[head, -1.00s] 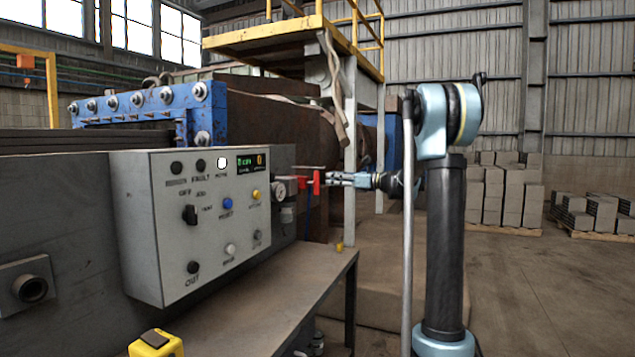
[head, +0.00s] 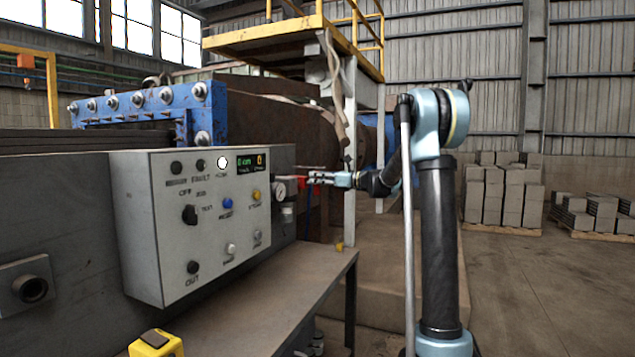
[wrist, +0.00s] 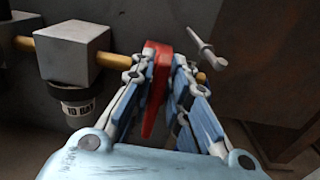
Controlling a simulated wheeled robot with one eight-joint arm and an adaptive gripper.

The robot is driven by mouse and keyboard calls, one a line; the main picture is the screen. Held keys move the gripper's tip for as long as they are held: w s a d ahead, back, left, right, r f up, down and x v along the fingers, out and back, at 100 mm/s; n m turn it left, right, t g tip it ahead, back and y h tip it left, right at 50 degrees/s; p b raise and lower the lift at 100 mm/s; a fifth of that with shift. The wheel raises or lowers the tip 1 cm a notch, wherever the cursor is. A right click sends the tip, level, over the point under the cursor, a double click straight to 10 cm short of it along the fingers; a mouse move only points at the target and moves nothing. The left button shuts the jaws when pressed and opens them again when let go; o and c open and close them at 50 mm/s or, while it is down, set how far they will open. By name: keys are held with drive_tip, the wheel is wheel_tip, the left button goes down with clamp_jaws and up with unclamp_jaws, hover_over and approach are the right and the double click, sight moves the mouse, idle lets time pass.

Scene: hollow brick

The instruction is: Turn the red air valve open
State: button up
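The red air valve (wrist: 156,85) has a tapered red handle, seen from above in the wrist view. It lies between the two fingers of my gripper (wrist: 165,62), nearer the left finger, with a dark gap toward the right one. My gripper looks partly open around it; whether a finger touches the handle is hard to tell. In the head view, the valve (head: 302,182) is a small red patch right of the grey control box, and my gripper (head: 313,179) is at it, its fingertips covering part of the handle.
The wrist view shows a grey block (wrist: 74,50) on a brass pipe, with a labelled dark cup below.

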drive_tip(key=shift+n, duration=0.3)
clamp_jaws()
drive_tip(key=n, duration=0.2)
drive_tip(key=s+n, duration=0.1)
drive_tip(key=n, duration=0.1)
drive_tip(key=shift+a+f+n, duration=0.1)
drive_tip(key=shift+a+n, duration=0.05)
drive_tip(key=shift+n, duration=0.15)
drive_tip(key=n, duration=0.3)
drive_tip(key=s+n, duration=0.1)
drive_tip(key=n, duration=0.1)
drive_tip(key=shift+a+f, duration=0.15)
drive_tip(key=shift+f, duration=0.25)
drive_tip(key=n, duration=0.4)
drive_tip(key=shift+s+f, duration=0.1)
drive_tip(key=shift+f, duration=0.25)
drive_tip(key=shift+s+a+f+n, duration=0.1)
drive_tip(key=shift+f+n, duration=0.1)
drive_tip(key=shift+n, duration=0.7)
drive_tip(key=shift+f+n, duration=0.2)
drive_tip(key=shift+n, duration=0.7)
